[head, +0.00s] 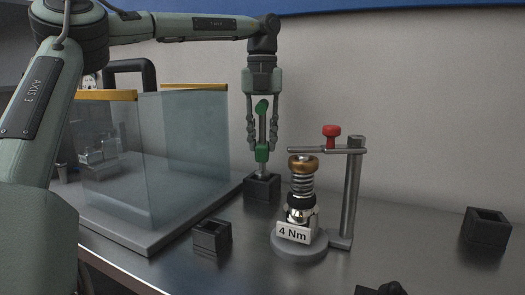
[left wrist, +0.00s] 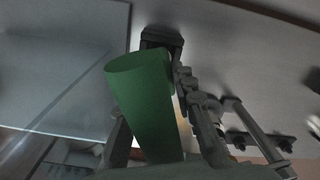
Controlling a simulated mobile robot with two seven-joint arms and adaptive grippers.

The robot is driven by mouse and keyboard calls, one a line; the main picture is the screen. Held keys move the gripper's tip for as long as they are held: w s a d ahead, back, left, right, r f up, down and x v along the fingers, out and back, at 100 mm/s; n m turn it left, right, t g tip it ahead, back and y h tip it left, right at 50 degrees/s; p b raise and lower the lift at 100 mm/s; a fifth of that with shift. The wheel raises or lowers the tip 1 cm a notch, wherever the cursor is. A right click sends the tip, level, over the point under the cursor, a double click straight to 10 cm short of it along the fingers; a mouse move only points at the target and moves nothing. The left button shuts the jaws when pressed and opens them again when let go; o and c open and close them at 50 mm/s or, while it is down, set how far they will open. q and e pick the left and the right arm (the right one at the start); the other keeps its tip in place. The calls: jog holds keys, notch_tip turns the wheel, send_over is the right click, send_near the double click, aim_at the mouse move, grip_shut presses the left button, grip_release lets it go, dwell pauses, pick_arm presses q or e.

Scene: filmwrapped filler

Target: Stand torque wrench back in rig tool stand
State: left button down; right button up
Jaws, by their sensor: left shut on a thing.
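The torque wrench has a green head (head: 262,108), a grey shaft and a green lower collar (head: 262,153). My left gripper (head: 263,140) is shut on it from above and holds it about upright. Its thin lower end meets the top of a black square tool stand (head: 262,188); I cannot tell how deep it sits. In the left wrist view the green wrench end (left wrist: 145,100) fills the space between my fingers, and a dark block (left wrist: 161,38) shows behind it. My right gripper is not recognisable in view.
Right of the stand is a rig with a spring, a brass cap (head: 303,163), a "4 Nm" sign (head: 293,233), a post (head: 352,190) and a red knob (head: 331,131). Other black square holders stand at front (head: 212,237) and far right (head: 486,230). A clear-walled enclosure (head: 190,150) is at left.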

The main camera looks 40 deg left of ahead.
aim_at(262, 100)
pick_arm(q)
notch_tip(262, 100, down, 2)
jog(key=shift+f, duration=0.3)
jog(key=c, duration=1.3)
grip_release()
pick_arm(e)
jog(key=shift+w+a+r, duration=0.1)
jog(key=shift+a+r, duration=0.05)
jog(key=shift+r, duration=0.3)
pick_arm(q)
jog(key=shift+o, duration=0.2)
jog(key=shift+a+r, duration=0.1)
jog(key=shift+r, duration=0.4)
notch_tip(262, 100, up, 11)
jog(key=shift+f+p, duration=0.2)
jog(key=shift+p, duration=0.55)
jog(key=shift+r, duration=0.35)
pick_arm(e)
notch_tip(262, 100, down, 4)
jog(key=shift+f, duration=0.1)
pick_arm(q)
jog(key=shift+f, duration=0.1)
pick_arm(e)
jog(key=shift+s, duration=0.2)
